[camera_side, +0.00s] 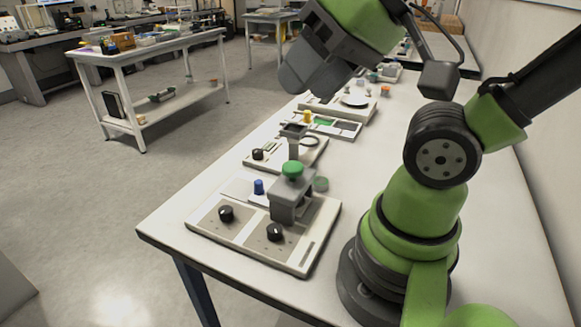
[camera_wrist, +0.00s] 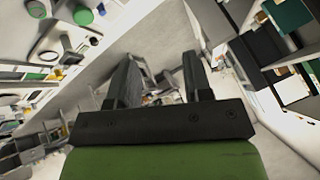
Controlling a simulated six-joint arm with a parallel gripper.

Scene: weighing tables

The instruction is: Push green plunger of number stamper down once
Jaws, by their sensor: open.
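The number stamper (camera_side: 288,204) is a grey block on a beige panel (camera_side: 239,246) near the front end of the white table. Its green plunger (camera_side: 292,169) sits on top, upright, with nothing touching it. My gripper (camera_side: 292,80) is above and behind the stamper in the side view, tilted and well clear of it. In the wrist view, my gripper (camera_wrist: 160,76) shows two dark fingers spread apart with nothing between them. I cannot pick out the stamper for certain in the wrist view.
Black knobs (camera_side: 274,232) and a blue knob (camera_side: 258,187) stand beside the stamper. Behind it are a panel with a raised stand (camera_side: 294,131), a tray with a yellow knob (camera_side: 307,117) and a scale (camera_side: 354,102).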

